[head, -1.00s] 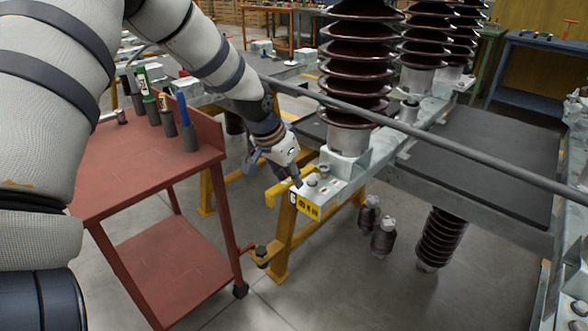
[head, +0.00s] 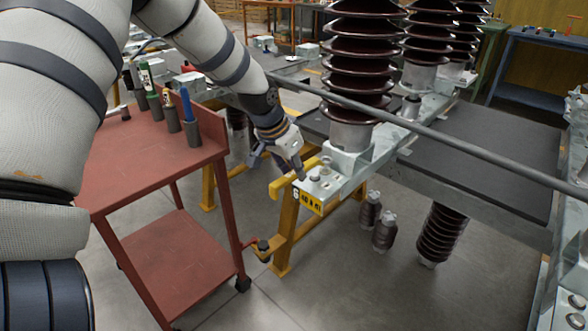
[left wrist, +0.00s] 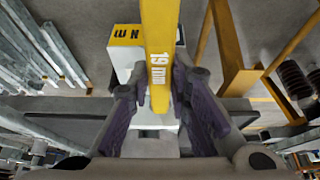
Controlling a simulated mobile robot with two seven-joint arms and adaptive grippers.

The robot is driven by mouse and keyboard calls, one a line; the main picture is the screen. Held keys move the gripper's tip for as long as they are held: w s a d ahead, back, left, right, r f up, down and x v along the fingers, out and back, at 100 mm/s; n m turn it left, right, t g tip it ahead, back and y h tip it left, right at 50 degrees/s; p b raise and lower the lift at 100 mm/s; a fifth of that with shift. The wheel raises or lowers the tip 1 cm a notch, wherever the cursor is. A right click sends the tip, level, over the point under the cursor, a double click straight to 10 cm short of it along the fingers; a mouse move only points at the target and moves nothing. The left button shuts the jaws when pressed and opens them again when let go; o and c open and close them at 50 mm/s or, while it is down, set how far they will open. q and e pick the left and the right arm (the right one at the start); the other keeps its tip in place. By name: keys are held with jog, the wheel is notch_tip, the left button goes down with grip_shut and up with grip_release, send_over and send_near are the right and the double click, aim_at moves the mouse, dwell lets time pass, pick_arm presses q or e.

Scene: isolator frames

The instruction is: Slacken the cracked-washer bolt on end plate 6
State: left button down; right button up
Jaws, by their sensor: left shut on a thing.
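My left gripper (head: 279,163) is just left of the plate's near end, pointing down. In the left wrist view its fingers (left wrist: 160,95) are shut on a yellow spanner (left wrist: 159,40) marked 19 mm. Part of the yellow-labelled plate (left wrist: 128,36) shows behind the spanner. The spanner's far end is out of that view. My right gripper is not in view.
A red cart (head: 150,160) with several tools in holders stands left. A yellow trestle (head: 287,230) supports the frame. A long grey bar (head: 440,138) crosses in front of tall brown insulators (head: 360,60). Small brown insulators (head: 384,232) stand on the floor below.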

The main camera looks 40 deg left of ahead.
pick_arm(q)
jog(key=shift+f, duration=1.1)
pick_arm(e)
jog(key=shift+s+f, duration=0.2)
pick_arm(q)
jog(key=shift+d+r, duration=0.2)
jog(key=shift+d, duration=0.05)
jog(key=d+n+y, duration=0.1)
jog(key=d+n, duration=0.2)
jog(key=n, duration=0.1)
jog(key=w+d+n+y, duration=0.1)
jog(key=d+n, duration=0.1)
jog(key=shift+w+d+f+y, duration=0.1)
jog(key=shift+d+f+y, duration=0.15)
jog(key=shift+d+y, duration=0.1)
jog(key=w+d+r+n+g+y+b, duration=0.1)
jog(key=w+d+r+n+g+b, duration=0.1)
jog(key=w+d+n, duration=0.2)
jog(key=shift+d+r+n+y, duration=0.25)
jog(key=shift+d+n+y, duration=0.1)
jog(key=shift+n, duration=0.65)
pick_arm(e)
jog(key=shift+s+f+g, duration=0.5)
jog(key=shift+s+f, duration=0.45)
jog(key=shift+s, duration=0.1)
